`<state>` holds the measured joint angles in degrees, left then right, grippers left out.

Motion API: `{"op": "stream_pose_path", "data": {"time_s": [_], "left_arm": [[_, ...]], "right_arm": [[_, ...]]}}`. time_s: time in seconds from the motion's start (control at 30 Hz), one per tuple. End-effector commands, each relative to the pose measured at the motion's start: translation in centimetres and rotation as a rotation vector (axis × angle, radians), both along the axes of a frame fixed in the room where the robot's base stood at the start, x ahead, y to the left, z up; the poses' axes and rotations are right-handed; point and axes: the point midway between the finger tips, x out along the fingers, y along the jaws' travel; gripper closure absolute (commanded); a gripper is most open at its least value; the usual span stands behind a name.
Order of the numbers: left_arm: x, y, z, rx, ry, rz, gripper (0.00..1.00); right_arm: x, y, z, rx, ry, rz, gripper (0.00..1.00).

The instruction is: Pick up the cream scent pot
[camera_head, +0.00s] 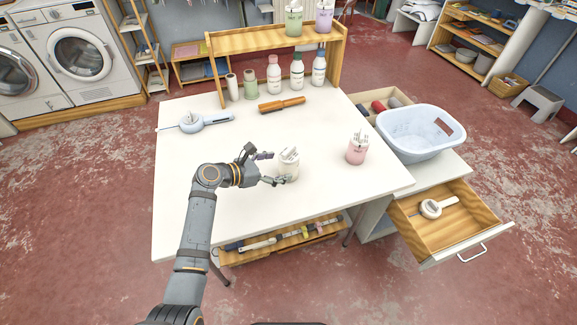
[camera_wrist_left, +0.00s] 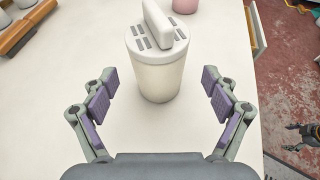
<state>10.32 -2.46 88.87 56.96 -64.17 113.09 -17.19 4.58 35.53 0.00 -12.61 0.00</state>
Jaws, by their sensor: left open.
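The cream scent pot (camera_head: 289,164) stands upright on the white table (camera_head: 200,225), near its middle. It has a slotted grey-white lid with a raised bar on top. In the left wrist view the pot (camera_wrist_left: 158,75) stands just beyond and between the fingertips. My left gripper (camera_head: 266,169) is open, with one finger behind the pot's left side and the other at its front left. In the wrist view the purple-padded fingers (camera_wrist_left: 160,88) are spread wider than the pot, with nothing held.
A pink pot (camera_head: 357,149) stands to the right. A pale blue basin (camera_head: 420,135) and an open drawer (camera_head: 460,225) are at right. The table's front left is clear.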

Motion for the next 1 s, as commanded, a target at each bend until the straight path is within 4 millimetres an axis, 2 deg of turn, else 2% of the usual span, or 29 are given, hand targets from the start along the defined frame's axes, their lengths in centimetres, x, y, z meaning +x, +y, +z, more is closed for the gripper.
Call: {"op": "stream_pose_path", "data": {"time_s": [0.23, 0.5, 0.93, 1.0], "left_arm": [[2.2, -3.1, -1.4, -0.002, 0.002, -0.001, 0.13], [2.4, -3.4, -1.7, 0.0, 0.0, 0.0, 0.13], [2.4, -3.4, -1.7, 0.0, 0.0, 0.0, 0.7], [2.4, -3.4, -1.7, 0.0, 0.0, 0.0, 0.74]], "right_arm": [[0.0, 0.0, 0.0, 0.0, 0.0, 0.0, 0.18], [0.0, 0.0, 0.0, 0.0, 0.0, 0.0, 0.18], [0.0, 0.0, 0.0, 0.0, 0.0, 0.0, 0.18], [0.0, 0.0, 0.0, 0.0, 0.0, 0.0, 0.18]]}}
